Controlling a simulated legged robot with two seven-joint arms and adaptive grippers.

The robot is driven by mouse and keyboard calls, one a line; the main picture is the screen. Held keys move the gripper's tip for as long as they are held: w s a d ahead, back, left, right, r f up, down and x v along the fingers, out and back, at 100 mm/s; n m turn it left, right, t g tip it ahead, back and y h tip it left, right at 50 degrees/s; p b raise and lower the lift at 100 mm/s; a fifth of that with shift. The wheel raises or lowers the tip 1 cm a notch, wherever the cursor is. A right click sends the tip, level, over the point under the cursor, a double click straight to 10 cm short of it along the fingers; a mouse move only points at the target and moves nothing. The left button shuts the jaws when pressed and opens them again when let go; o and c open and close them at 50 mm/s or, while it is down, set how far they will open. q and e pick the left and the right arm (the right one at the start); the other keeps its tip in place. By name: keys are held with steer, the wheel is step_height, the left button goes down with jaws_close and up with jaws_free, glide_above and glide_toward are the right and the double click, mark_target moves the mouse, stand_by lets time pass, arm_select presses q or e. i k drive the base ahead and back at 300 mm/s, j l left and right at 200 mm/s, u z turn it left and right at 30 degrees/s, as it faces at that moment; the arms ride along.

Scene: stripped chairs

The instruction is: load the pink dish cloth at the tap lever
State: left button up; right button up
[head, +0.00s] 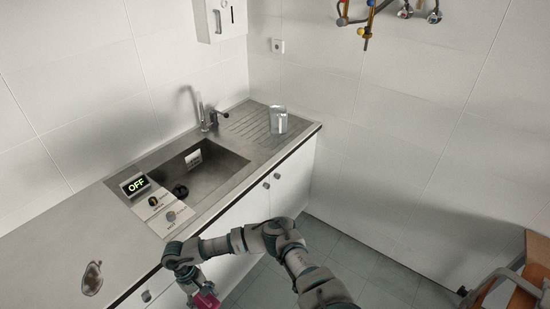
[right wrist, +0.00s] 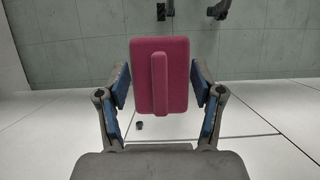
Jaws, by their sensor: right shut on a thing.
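The pink dish cloth (right wrist: 174,85) is a flat pink block with a raised ridge, held between the two blue-padded fingers of my right gripper (right wrist: 161,85). In the head view the cloth (head: 207,299) shows only in part at the bottom edge, below my right gripper (head: 196,290), in front of the counter's cabinet. The tap (head: 203,112) stands at the back of the sink, and its dark lever (head: 220,115) sticks out to the right. The gripper and cloth are well away from the lever. My left gripper is out of view.
The sink basin (head: 215,172) lies between the tap and the counter front. A clear container (head: 278,120) stands on the drainboard. A wooden chair part (head: 525,285) is at lower right.

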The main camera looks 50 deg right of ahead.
mark_target(226, 115)
steer(key=l+z, duration=0.3)
steer(key=z, duration=0.15)
steer(key=l+z, duration=0.25)
steer(key=z, duration=0.2)
steer(key=i+l+z, duration=0.1)
steer(key=l+z, duration=0.15)
steer(key=z, duration=0.2)
steer(key=i+l+z, duration=0.15)
steer(key=z, duration=0.3)
steer(key=l, duration=0.1)
